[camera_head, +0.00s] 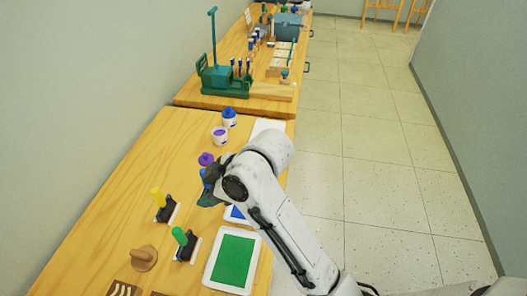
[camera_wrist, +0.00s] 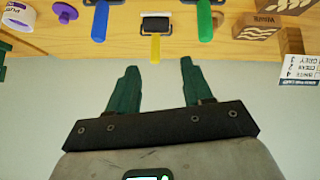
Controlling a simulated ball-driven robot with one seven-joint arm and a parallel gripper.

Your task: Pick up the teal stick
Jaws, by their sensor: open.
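No loose teal stick can be picked out with certainty. On the far table in the head view, a thin teal upright piece (camera_head: 292,54) shows near the right edge, small and hard to make out. A teal stand (camera_head: 216,77) with a tall post is to its left. My gripper (camera_head: 207,197) is over the near table, far from both, partly hidden by my arm. In the wrist view my gripper (camera_wrist: 158,68) is open, with nothing between its green fingers. Neither teal item shows there.
The near table (camera_head: 110,200) holds a yellow-handled roller (camera_head: 159,198), a green-handled roller (camera_head: 181,238), a green pad (camera_head: 232,260), a wooden knob (camera_head: 143,258) and paint jars (camera_head: 220,133). A wall is at left; the tiled floor (camera_head: 385,150) at right is clear.

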